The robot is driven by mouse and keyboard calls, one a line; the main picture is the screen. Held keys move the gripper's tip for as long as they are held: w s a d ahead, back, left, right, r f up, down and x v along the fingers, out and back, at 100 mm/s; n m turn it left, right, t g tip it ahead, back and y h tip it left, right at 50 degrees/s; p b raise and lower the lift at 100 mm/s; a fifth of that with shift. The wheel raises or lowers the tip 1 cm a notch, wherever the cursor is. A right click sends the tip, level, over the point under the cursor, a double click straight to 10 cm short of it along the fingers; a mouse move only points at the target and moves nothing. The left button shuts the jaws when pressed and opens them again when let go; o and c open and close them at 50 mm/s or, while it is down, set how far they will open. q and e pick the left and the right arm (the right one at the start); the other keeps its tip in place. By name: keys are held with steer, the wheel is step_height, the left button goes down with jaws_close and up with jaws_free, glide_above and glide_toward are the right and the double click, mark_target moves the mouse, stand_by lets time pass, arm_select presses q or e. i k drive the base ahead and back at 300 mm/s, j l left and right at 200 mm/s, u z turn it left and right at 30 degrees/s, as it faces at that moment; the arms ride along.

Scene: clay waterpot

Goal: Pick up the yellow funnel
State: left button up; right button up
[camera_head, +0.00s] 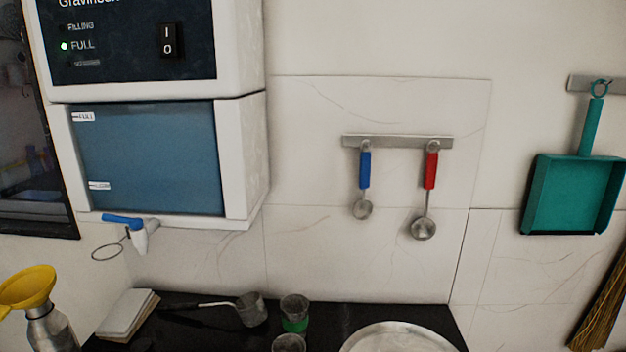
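The yellow funnel (27,286) is at the lower left of the head view. It seems to sit in the mouth of a silvery metal bottle (50,329), wide end up and slightly tilted. The lower part of the bottle is cut off by the picture's bottom edge. Neither of my grippers shows in this view.
A white water dispenser (242,150) with a blue-handled tap hangs above. On the dark counter (190,340) are a stack of pale tiles or books (127,313), a metal ladle cup (251,309), two glasses (294,308) and a round metal plate (400,338).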

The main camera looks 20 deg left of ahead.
mark_target(29, 288)
steer(key=u, duration=2.05)
